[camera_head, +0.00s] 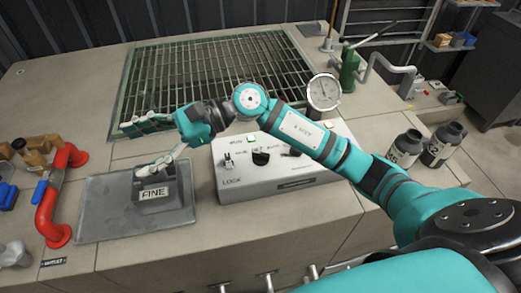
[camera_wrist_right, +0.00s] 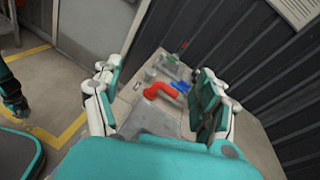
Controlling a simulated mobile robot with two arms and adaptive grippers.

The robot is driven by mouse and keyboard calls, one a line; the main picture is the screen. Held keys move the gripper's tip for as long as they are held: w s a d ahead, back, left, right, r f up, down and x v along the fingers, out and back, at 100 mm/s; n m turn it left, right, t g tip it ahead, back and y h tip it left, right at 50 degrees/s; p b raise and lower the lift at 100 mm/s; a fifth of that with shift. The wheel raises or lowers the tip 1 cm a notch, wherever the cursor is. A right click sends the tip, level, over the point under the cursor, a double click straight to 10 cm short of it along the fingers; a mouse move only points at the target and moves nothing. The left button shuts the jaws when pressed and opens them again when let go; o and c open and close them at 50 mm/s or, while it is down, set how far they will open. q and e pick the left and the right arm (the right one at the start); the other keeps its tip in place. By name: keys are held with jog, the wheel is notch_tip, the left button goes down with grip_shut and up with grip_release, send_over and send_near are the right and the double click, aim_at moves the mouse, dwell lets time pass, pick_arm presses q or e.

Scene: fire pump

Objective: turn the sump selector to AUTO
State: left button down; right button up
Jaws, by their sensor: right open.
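A light grey control box (camera_head: 275,183) sits on the bench in the head view. It carries a black rotary knob (camera_head: 261,157) near its middle and a small switch (camera_head: 228,160) at its left. Labels are too small to read surely, so I cannot tell which is the sump selector or its setting. My right gripper (camera_head: 142,145) is open and empty, left of the box and above the tray, pointing left. Its forearm passes over the box and hides part of its right side. In the wrist view the spread fingers (camera_wrist_right: 158,75) show. Part of my left arm (camera_wrist_right: 14,98) shows there; its fingers are unclear.
A grey tray (camera_head: 100,223) holds a dark block (camera_head: 160,205) marked FINE. A red pipe (camera_head: 47,213) stands left. A grating (camera_head: 200,70) lies behind, a gauge (camera_head: 323,92) at the box's rear right. Dark bottles (camera_head: 405,148) stand right. Bare bench lies before the box.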

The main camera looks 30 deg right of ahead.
jog(key=w+d+f+n+h, duration=0.1)
jog(key=d+f+n+h, duration=0.3)
jog(key=n+h, duration=0.3)
jog(key=h, duration=0.9)
send_over(261, 153)
jog(key=shift+g, duration=0.4)
notch_tip(261, 153, down, 17)
jog(key=p, duration=0.4)
jog(key=shift+f, duration=0.2)
jog(key=c, duration=1.2)
